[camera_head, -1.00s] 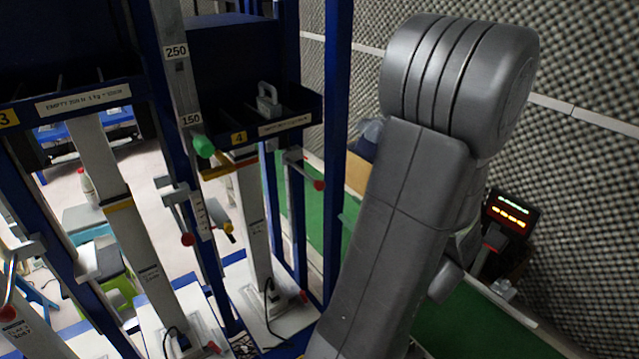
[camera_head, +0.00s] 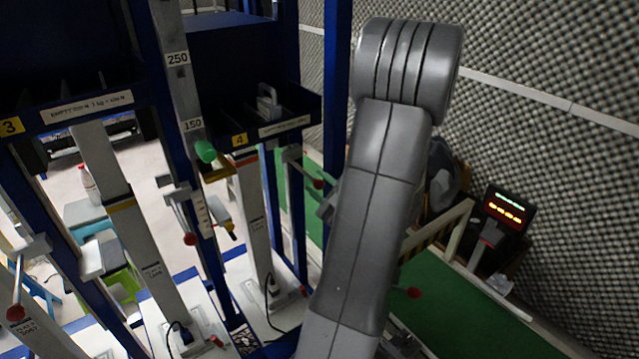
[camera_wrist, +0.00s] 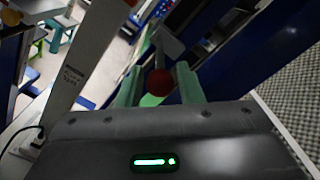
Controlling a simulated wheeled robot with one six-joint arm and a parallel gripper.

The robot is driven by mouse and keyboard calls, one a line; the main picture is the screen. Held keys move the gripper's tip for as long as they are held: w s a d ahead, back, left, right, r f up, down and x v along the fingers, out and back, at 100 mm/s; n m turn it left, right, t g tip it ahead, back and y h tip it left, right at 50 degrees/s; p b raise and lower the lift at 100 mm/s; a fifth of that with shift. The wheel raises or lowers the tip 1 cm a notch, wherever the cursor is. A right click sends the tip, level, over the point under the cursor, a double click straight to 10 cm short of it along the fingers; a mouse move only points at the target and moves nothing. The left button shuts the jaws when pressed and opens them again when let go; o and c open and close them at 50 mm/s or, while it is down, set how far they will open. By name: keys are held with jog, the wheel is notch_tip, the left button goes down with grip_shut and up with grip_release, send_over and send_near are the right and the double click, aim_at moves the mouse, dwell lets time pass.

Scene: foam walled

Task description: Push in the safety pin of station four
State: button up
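The station with the yellow 4 label (camera_head: 240,140) stands left of my arm in the head view. A red ball knob (camera_head: 319,184) on a metal rod, apparently its safety pin, sits beside its blue frame. In the wrist view a red ball knob (camera_wrist: 159,83) on a grey bracket shows between the two pale green fingers of my gripper (camera_wrist: 158,72). The fingers are open, with a gap on both sides of the ball. I cannot tell whether the ball is level with the fingertips or beyond them. In the head view my arm hides most of the gripper.
Another red knob (camera_head: 190,239) is on the nearer post. A lit display (camera_head: 509,207) stands right of my arm, before the foam wall (camera_head: 560,60). Blue posts crowd the gripper.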

aim_at(309, 175)
jog(key=shift+c, duration=0.4)
grip_shut()
jog(key=b+x, duration=0.1)
jog(key=x, duration=0.2)
jog(key=shift+w+a+f+b, duration=0.15)
jog(key=shift+b, duration=0.15)
jog(key=shift+w+a, duration=0.25)
jog(key=shift+w, duration=0.2)
jog(key=shift+o, duration=0.4)
grip_release()
